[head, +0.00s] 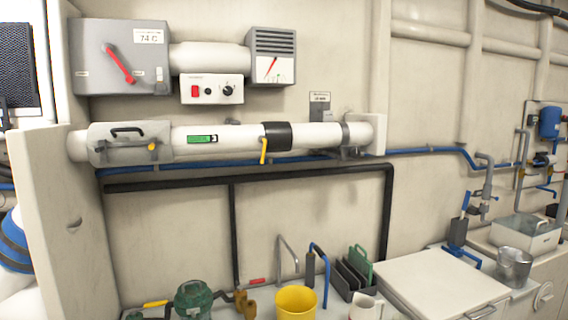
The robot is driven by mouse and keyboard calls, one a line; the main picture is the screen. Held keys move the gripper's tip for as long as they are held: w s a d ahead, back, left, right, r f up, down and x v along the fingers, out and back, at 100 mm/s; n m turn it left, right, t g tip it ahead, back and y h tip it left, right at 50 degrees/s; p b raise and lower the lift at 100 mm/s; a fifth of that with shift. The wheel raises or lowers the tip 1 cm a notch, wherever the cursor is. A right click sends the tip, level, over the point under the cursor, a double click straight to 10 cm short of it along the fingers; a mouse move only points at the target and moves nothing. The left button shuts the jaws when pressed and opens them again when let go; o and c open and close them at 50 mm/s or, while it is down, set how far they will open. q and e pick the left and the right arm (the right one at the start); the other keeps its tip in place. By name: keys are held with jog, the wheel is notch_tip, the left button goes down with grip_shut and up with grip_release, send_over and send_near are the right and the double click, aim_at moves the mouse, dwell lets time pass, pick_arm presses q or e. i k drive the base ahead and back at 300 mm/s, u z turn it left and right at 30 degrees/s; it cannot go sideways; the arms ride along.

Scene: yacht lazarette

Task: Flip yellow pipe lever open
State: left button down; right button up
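A white pipe (220,147) runs level along the wall in the head view. A black collar (291,135) wraps it right of the middle, and a yellow lever (263,151) hangs down, slightly tilted, from the collar's left side. Another yellow handle (155,304) lies almost level at the bottom left, near brass fittings and a green-lidded strainer (193,299); I cannot tell which is the pipe lever meant. Neither of my grippers is in view, and nothing touches either yellow handle.
A grey clamp box with a black handle (128,131) sits on the pipe's left. Blue (432,150) and black pipes (280,172) run below it. A yellow bucket (296,302) and white lid (441,284) stand lower. The space before the collar is clear.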

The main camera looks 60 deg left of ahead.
aim_at(263, 140)
jog(key=u, duration=1)
jog(key=i, duration=1.05)
jog(key=u, duration=1.2)
